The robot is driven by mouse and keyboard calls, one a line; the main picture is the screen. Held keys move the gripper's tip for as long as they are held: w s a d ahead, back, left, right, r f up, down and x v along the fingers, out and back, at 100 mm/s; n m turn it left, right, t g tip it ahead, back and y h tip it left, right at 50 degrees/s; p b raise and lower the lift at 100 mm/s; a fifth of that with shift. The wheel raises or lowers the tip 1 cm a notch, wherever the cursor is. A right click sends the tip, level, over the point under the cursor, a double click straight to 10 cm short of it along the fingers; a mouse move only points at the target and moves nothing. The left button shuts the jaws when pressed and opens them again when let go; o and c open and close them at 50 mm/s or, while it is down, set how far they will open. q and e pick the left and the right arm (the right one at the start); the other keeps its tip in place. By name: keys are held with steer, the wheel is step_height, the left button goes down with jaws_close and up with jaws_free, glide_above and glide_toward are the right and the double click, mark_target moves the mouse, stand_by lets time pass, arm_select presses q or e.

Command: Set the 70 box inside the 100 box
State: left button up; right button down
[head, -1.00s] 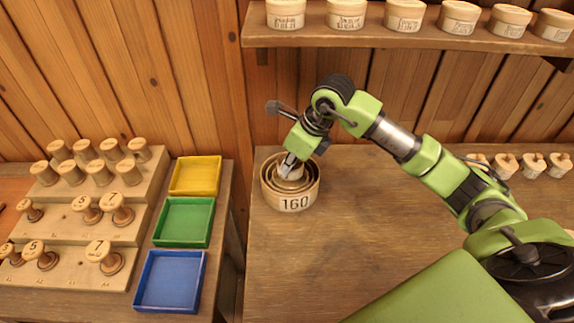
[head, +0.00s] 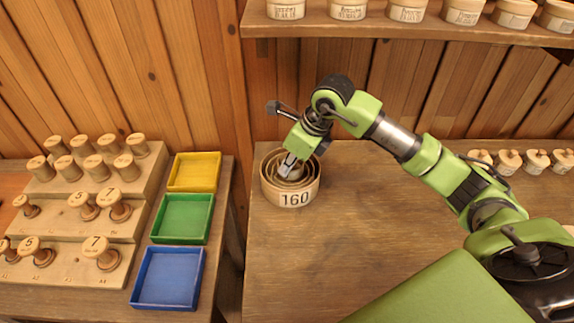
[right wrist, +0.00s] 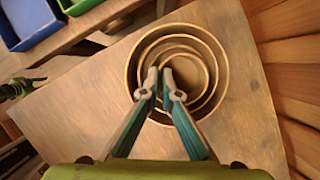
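The 160 box (head: 295,199), a round pale wooden tub, stands on the right-hand table with smaller round boxes nested in it; their open rims show in the right wrist view (right wrist: 224,75). The smallest, innermost one, taken as the 70 box (right wrist: 188,72), sits low inside the ring around it, the likely 100 box (right wrist: 207,92). Their numbers are hidden. My right gripper (head: 285,173) reaches down into the nest. In the right wrist view its fingertips (right wrist: 161,75) are close together on either side of the innermost box's left wall, seemingly pinching it.
A shelf (head: 400,30) with several lidded round boxes runs above the table. Several small wooden pieces (head: 508,161) stand at the right back. Yellow (head: 194,172), green (head: 182,218) and blue (head: 168,278) trays and stepped racks of spools (head: 85,220) are at left. The table front (head: 330,255) is clear.

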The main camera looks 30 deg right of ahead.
steer(key=shift+f+b, duration=0.2)
steer(key=shift+b, duration=0.15)
stand_by(0.5)
steer(key=c, duration=1.8)
jaws_free()
steer(key=shift+r, duration=0.25)
steer(key=shift+r+p, duration=0.35)
steer(key=shift+r, duration=0.05)
steer(key=shift+r, duration=0.2)
steer(key=shift+r+p, duration=2.1)
steer(key=shift+r, duration=1.35)
